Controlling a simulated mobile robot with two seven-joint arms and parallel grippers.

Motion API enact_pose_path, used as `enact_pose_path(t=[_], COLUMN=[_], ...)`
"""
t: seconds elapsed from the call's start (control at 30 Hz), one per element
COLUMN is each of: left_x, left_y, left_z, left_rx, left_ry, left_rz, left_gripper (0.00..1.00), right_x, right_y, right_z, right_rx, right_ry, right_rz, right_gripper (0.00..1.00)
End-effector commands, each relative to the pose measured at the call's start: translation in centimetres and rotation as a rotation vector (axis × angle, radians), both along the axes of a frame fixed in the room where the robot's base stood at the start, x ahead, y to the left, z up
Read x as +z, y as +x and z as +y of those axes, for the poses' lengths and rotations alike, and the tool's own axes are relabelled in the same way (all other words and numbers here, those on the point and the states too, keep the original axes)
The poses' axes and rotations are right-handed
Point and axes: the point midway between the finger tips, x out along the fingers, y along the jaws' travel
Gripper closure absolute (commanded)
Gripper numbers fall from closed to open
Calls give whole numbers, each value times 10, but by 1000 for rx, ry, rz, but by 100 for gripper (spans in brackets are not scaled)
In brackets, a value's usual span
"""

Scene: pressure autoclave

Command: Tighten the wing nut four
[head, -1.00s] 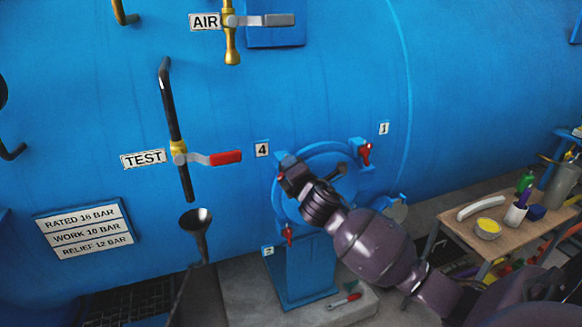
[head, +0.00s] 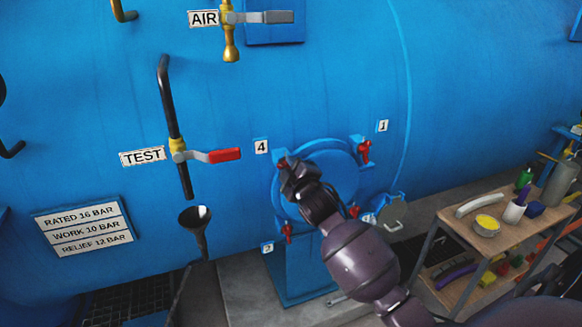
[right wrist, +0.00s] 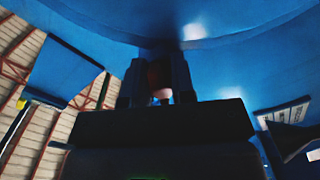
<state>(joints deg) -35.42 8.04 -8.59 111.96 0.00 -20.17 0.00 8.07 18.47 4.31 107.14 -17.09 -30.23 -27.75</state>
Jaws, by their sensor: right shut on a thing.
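The round blue door (head: 335,160) is on the vessel, with label 4 (head: 261,147) at its upper left. The wing nut four (head: 282,163) shows as a little red beside that label, mostly covered by my right gripper (head: 287,172). In the right wrist view, my gripper's two fingers (right wrist: 158,88) are closed around a reddish piece (right wrist: 158,76), the wing nut. Its wings and thread cannot be made out. My left gripper is in neither view.
Other red wing nuts sit at the door's upper right (head: 364,151), lower right (head: 354,212) and lower left (head: 287,232). The TEST valve's red handle (head: 223,156) is left of the door. A wooden table (head: 455,225) with small items stands at right.

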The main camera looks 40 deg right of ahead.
Motion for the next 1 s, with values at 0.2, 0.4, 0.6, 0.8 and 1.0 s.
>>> enact_pose_path(t=[0.2,0.4,0.6,0.8,1.0], left_x=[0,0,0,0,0], left_y=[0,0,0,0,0], left_z=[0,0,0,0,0], left_rx=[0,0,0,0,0], left_ry=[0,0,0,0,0], left_rz=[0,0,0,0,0], left_gripper=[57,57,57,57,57], right_x=[-3,-4,-5,-5,-6], right_y=[0,1,1,1,2], right_z=[1,3,4,6,7], right_rx=[-1,-1,-1,-1,-1], right_ry=[202,387,572,743,884], right_rz=[-47,-93,-137,-178,-211], right_gripper=[100,100,100,100,100])
